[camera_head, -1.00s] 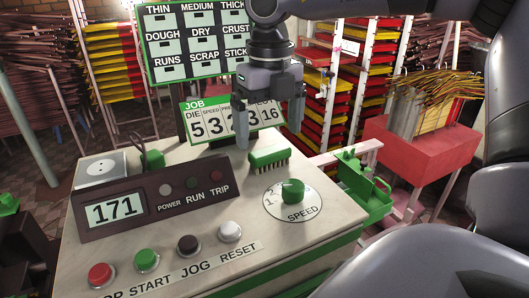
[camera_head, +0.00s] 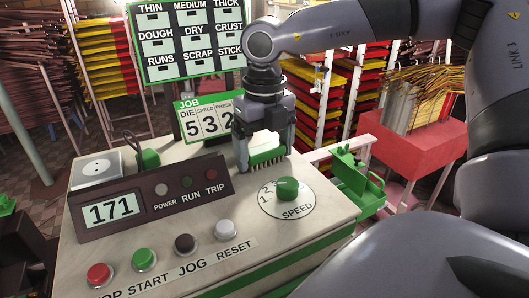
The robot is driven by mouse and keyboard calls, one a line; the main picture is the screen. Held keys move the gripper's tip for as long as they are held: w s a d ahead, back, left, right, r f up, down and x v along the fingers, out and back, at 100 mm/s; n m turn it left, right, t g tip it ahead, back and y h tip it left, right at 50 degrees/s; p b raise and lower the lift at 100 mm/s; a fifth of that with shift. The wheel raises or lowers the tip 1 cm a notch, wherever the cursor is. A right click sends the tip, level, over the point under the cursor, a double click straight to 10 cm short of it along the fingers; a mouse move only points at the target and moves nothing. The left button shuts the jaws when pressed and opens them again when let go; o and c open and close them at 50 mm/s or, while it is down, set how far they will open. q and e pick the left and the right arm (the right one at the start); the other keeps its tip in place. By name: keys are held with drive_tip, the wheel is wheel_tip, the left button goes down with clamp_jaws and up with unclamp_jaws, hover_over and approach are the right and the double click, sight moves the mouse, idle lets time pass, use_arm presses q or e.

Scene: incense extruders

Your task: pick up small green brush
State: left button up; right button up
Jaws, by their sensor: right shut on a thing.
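The small green brush (camera_head: 267,157) with pale bristles is on top of the control console (camera_head: 215,267), behind the speed knob. My right gripper (camera_head: 264,160) points down over it, with one finger at each end of the brush, and is shut on it. I cannot tell whether the bristles still touch the console top. My left gripper is not in view.
The green speed knob (camera_head: 287,188) stands just in front of the brush. The job sign (camera_head: 206,118) is behind and left of my gripper. A display box (camera_head: 150,199) and several buttons fill the console's left and front. A green clamp-like device (camera_head: 356,181) is at right.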

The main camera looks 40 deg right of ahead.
sight(265, 147)
wheel_tip(265, 147, up, 20)
idle(0.6)
